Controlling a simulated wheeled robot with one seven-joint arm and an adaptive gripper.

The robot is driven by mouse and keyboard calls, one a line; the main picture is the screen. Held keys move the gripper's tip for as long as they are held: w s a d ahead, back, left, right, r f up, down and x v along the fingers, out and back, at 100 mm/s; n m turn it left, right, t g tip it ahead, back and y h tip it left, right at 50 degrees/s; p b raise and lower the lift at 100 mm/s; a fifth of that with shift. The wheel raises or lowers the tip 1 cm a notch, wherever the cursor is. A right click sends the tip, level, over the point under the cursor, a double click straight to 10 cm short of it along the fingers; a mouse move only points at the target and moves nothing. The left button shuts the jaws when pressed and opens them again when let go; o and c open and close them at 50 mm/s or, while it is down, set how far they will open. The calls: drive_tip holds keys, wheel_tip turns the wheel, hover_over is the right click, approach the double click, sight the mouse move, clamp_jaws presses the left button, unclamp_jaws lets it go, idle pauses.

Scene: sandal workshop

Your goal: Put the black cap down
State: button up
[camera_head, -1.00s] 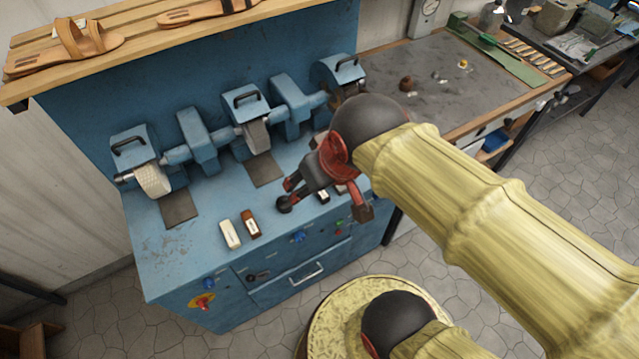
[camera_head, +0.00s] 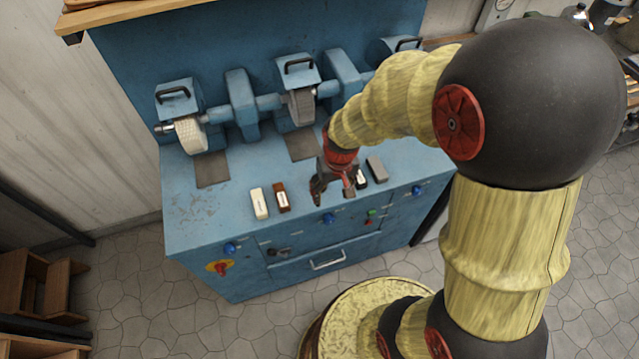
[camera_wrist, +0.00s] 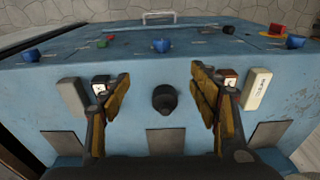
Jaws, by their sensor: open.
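The black cap (camera_wrist: 164,98) shows in the wrist view as a small dark round piece. It appears to rest on the blue bench top (camera_wrist: 185,65), between my two fingers and apart from both. My gripper (camera_wrist: 160,76) is open, with one finger on each side of the cap. In the head view my gripper (camera_head: 333,187) points down low over the front of the bench. I cannot make out the cap there, behind the fingers and wrist.
A white bar (camera_head: 259,203) and a brown block (camera_head: 282,197) lie left of my gripper. A black block (camera_head: 361,178) and a grey bar (camera_head: 377,169) lie close on its right. Grinding wheels (camera_head: 301,105) stand behind. The bench's left part is clear.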

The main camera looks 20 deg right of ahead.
drive_tip(key=w, duration=0.2)
drive_tip(key=w+f+t, duration=0.1)
drive_tip(key=w, duration=0.2)
drive_tip(key=w+f+t, duration=0.1)
drive_tip(key=w, duration=0.1)
drive_tip(key=shift+w+f, duration=0.1)
drive_tip(key=shift+w, duration=0.05)
drive_tip(key=shift+a+b+x, duration=0.15)
drive_tip(key=shift+b+x, duration=0.45)
drive_tip(key=shift+x, duration=0.75)
drive_tip(key=shift+a+b+x, duration=0.15)
drive_tip(key=shift+b+x, duration=0.4)
drive_tip(key=shift+x, duration=0.85)
drive_tip(key=shift+w, duration=0.15)
drive_tip(key=shift+c, duration=1.2)
drive_tip(key=c, duration=1)
drive_tip(key=shift+o, duration=0.2)
